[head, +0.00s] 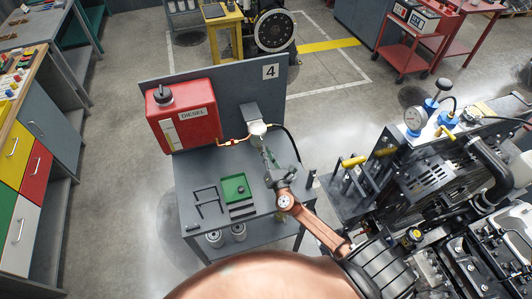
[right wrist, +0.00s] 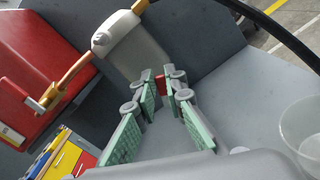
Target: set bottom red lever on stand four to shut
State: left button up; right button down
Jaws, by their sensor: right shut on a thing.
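Stand four (head: 279,98) is a grey bench with a back panel carrying a "4" sign (head: 270,72). A pale filter housing (head: 257,130) hangs on the panel; it fills the upper middle of the right wrist view (right wrist: 132,50). My right gripper (head: 267,158) reaches up to just below this housing. In the right wrist view its green-padded fingers are shut on a small red lever (right wrist: 161,85) under the housing. Only a bit of the lever shows between the fingertips, so its angle cannot be told. In the head view the gripper hides the lever. My left gripper is not in view.
A red diesel tank (head: 184,115) stands left of the housing, joined by a copper pipe (head: 232,141). A black hose (head: 291,140) curves down at right. A green tray (head: 235,188) lies on the bench. A clear cup (right wrist: 302,130) sits near the gripper. An engine (head: 430,170) stands right.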

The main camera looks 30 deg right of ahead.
jog(key=shift+s+d+f+m+b, duration=0.1)
jog(key=shift+d+f+m+b, duration=0.4)
jog(key=shift+m+b, duration=1.5)
jog(key=shift+s+d+f+m+b, duration=0.2)
jog(key=shift+f+m+b, duration=0.55)
jog(key=shift+m+b, duration=1.25)
jog(key=shift+d+f+m+b, duration=0.4)
jog(key=shift+f+m+b, duration=0.2)
jog(key=shift+m+b, duration=1.4)
jog(key=shift+m, duration=0.5)
jog(key=c, duration=2)
grip_release()
jog(key=v, duration=1.2)
